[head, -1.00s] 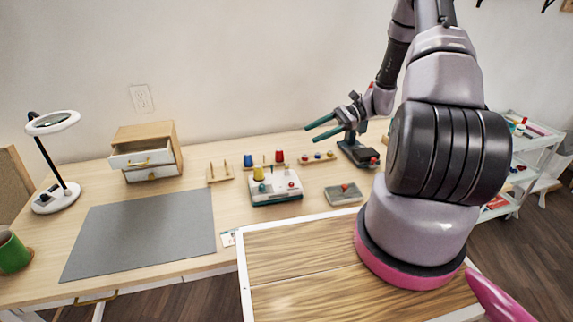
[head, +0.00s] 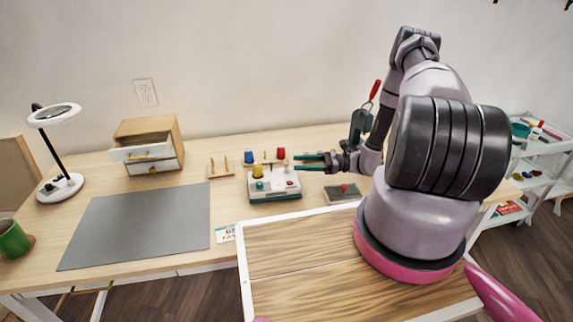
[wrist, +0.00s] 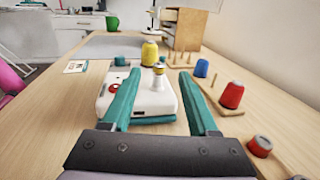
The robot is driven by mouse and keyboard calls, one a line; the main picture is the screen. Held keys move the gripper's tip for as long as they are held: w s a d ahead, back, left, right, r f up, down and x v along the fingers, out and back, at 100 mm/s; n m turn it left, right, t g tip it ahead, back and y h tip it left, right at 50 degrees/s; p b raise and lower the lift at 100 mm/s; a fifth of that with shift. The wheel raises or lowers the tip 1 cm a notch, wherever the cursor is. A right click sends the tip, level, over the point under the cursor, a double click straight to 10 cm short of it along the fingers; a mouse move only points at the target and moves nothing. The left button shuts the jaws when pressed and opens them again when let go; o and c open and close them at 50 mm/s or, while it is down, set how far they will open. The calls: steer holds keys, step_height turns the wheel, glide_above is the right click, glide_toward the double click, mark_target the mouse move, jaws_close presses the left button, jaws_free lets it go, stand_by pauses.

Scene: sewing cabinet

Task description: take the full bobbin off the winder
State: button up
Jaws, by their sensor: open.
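The winder (head: 273,190) is a white box with a teal base on the table. A yellow thread spool (head: 257,171) stands on it, also seen in the wrist view (wrist: 149,53). A small pale bobbin with a yellow band (wrist: 160,69) stands upright on the winder, nearer to me than the spool. My gripper (head: 297,163) is open and empty, its teal fingers pointing left just above the winder's right side. In the wrist view, the bobbin appears between the two fingers, beyond their tips. No contact shows.
Blue and red spools (wrist: 231,95) stand on a pegged rack behind the winder. A grey tray (head: 343,194) lies to its right. A grey mat (head: 135,228) and a small drawer cabinet (head: 148,147) are to the left.

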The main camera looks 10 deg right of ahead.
mark_target(287, 162)
steer(key=shift+x, duration=2.65)
steer(key=shift+f, duration=0.15)
jaws_close()
